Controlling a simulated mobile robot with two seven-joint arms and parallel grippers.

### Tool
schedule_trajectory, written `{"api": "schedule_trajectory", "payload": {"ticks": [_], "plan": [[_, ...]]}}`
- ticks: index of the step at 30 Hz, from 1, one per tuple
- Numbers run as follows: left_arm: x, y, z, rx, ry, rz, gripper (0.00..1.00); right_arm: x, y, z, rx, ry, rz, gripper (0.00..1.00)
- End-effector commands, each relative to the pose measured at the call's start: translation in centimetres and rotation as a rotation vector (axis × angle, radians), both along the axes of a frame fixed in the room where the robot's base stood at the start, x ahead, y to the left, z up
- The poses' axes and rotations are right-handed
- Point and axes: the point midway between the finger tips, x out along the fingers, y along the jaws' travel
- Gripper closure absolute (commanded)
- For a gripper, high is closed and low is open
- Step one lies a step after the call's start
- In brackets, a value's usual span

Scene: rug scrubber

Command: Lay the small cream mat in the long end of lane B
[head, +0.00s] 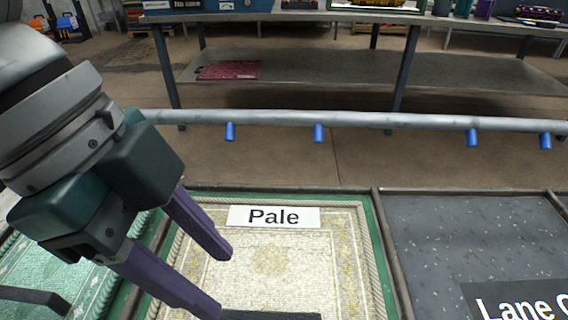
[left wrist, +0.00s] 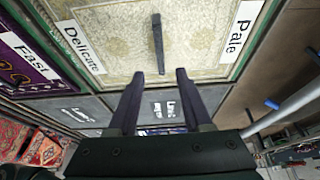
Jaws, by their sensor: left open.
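My left gripper (head: 220,284) is open and empty, with purple fingers over the mat's left part. I cannot tell whether the fingers touch the bar. A grey lane (head: 465,230) lies right of the mat, its sign partly cut off. My right gripper is not in view.
A green mat (head: 55,275) with another dark bar (head: 35,298) lies at left. A grey rail (head: 370,119) with blue pegs crosses behind the bays, before a metal table (head: 390,68). In the left wrist view, a purple mat (left wrist: 22,65) and a red rug (left wrist: 25,140) lie left.

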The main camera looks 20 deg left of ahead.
Motion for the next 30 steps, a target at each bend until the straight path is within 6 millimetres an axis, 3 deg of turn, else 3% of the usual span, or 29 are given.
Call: {"api": "schedule_trajectory", "payload": {"ticks": [3, 7, 11, 14, 18, 21, 24, 30], "plan": [[-0.2, -0.2, 0.6, -0.009, -0.005, 0.004, 0.5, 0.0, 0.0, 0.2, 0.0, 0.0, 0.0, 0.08], [-0.6, -2.5, 0.3, -0.065, -0.034, 0.068, 0.5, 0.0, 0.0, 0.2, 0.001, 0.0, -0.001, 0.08], [-0.7, -4.0, -0.3, -0.133, -0.063, 0.294, 0.5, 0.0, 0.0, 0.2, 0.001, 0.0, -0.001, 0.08], [-1.1, -2.4, -1.3, -0.13, -0.051, 0.551, 0.5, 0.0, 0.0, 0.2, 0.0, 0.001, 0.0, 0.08], [-3.5, 2.1, -3.4, -0.041, 0.0, 0.89, 0.5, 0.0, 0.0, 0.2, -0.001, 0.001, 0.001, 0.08], [-5.6, 4.8, -4.5, 0.034, 0.031, 1.046, 0.5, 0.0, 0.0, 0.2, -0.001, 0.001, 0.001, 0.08], [-6.8, 6.2, -4.9, 0.077, 0.044, 1.119, 0.5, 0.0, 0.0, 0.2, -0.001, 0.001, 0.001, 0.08], [-6.9, 6.5, -5.0, 0.087, 0.044, 1.132, 0.5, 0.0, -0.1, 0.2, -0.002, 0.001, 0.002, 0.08]]}}
